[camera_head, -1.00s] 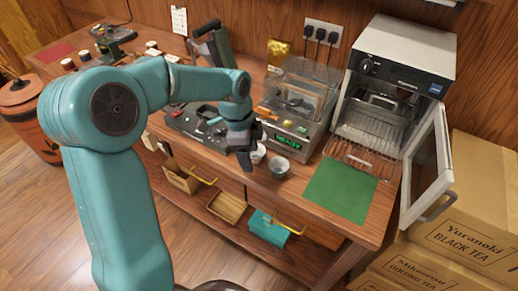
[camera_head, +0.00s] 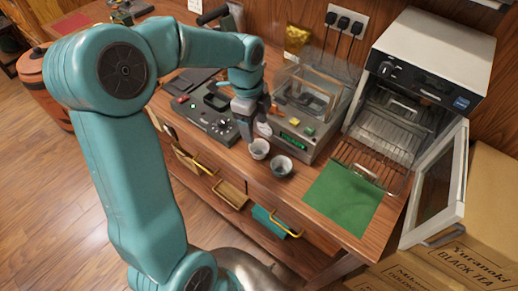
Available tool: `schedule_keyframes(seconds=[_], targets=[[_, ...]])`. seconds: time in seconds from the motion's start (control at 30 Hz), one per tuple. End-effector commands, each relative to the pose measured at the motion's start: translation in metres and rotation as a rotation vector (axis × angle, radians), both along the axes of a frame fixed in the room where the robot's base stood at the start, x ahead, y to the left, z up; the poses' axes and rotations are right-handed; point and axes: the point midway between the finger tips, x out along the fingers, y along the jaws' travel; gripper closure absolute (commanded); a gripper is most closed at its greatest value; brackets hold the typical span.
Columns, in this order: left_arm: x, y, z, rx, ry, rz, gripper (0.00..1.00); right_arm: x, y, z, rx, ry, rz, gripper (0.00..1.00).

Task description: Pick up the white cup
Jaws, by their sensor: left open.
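The white cup (camera_head: 259,148) stands on the wooden table near its front edge. A second, greyer cup (camera_head: 281,166) stands just right of it and closer to the edge. My left gripper (camera_head: 249,133) hangs from the teal arm, pointing down, with its fingers just behind and left of the white cup. It is open and holds nothing that I can see. I cannot tell whether a finger touches the cup. My right gripper is not in view.
A grey machine with a clear lid and green display (camera_head: 302,130) stands right behind the cups. A green mat (camera_head: 342,198) lies to the right, before an open oven (camera_head: 410,90). A dark control panel (camera_head: 205,112) is left of the gripper. Open drawers sit below.

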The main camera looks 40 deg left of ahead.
Motion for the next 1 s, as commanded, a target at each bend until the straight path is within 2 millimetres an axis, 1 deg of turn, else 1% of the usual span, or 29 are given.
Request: schedule_keyframes(seconds=[0.03, 0.13, 0.2, 0.37, 0.53, 0.63, 0.73, 0.93, 0.97, 1.0], targets=[[0.000, -0.002, -0.012, -0.003, 0.005, -0.001, 0.31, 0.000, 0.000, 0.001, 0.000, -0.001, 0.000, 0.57], [0.000, -0.004, -0.030, -0.003, 0.005, 0.001, 0.31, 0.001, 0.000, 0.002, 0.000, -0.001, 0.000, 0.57], [0.001, -0.005, -0.039, -0.002, 0.003, 0.001, 0.31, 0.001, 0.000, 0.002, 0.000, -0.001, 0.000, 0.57], [0.003, -0.006, -0.049, -0.002, 0.002, 0.001, 0.31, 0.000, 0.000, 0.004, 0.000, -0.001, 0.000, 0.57], [0.004, -0.005, -0.075, -0.004, 0.005, 0.000, 0.31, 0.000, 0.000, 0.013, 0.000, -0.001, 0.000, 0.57], [0.005, -0.007, -0.090, -0.002, 0.004, -0.001, 0.31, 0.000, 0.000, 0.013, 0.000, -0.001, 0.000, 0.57], [0.006, -0.007, -0.097, -0.002, 0.002, 0.002, 0.31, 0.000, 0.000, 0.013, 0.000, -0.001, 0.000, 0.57], [0.007, -0.007, -0.099, -0.001, 0.000, 0.002, 0.31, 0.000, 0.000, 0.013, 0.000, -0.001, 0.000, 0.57], [0.007, -0.007, -0.099, -0.001, 0.000, 0.002, 0.34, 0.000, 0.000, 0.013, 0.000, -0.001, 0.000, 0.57], [0.007, -0.007, -0.098, -0.001, 0.000, 0.001, 0.47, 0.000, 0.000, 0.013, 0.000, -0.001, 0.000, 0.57]])
